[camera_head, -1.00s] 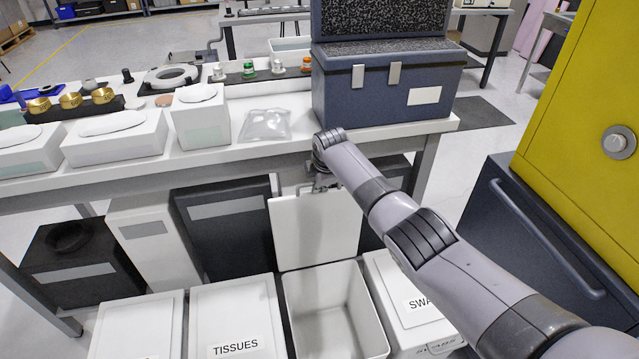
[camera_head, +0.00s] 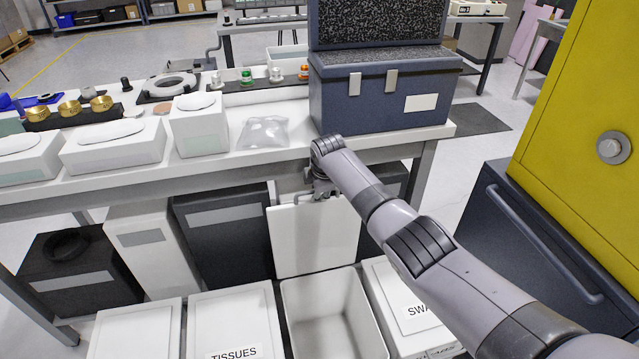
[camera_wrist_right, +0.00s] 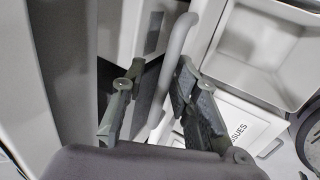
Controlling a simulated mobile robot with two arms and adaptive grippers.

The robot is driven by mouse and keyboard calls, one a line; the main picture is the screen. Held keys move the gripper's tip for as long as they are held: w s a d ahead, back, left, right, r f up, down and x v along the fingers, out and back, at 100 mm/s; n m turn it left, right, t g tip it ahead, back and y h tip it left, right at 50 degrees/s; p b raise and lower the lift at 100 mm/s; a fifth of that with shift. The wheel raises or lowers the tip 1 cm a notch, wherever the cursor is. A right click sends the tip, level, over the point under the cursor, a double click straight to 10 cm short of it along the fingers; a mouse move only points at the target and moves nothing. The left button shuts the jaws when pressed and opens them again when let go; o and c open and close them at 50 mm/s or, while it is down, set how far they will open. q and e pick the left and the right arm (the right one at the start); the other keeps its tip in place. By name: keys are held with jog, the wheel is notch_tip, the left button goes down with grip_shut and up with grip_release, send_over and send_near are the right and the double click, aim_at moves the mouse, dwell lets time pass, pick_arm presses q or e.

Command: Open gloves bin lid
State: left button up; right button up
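An open white bin (camera_head: 330,312) stands on the floor between the TISSUES bin (camera_head: 235,310) and a bin with a partly hidden label starting "SWA" (camera_head: 405,300). Its own label is not in view. Its white lid (camera_head: 312,240) is swung up, close to upright, at its back edge under the table front. My right gripper (camera_head: 322,188) is at the lid's top edge, mostly hidden by my wrist. In the right wrist view, my gripper's fingers (camera_wrist_right: 160,75) are apart with a pale bar handle (camera_wrist_right: 177,50) between them, nearer the right finger. The open bin (camera_wrist_right: 265,55) shows beyond.
The white table (camera_head: 230,160) is just above the lid and my wrist, carrying boxes and a dark blue case (camera_head: 385,98). Black and white bins (camera_head: 225,235) stand under it. A dark cabinet with a handle (camera_head: 545,235) and a yellow panel (camera_head: 580,100) are at right.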

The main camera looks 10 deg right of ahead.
jog(key=shift+s+r, duration=0.25)
jog(key=shift+r, duration=0.2)
jog(key=v, duration=1.1)
jog(key=shift+w, duration=0.1)
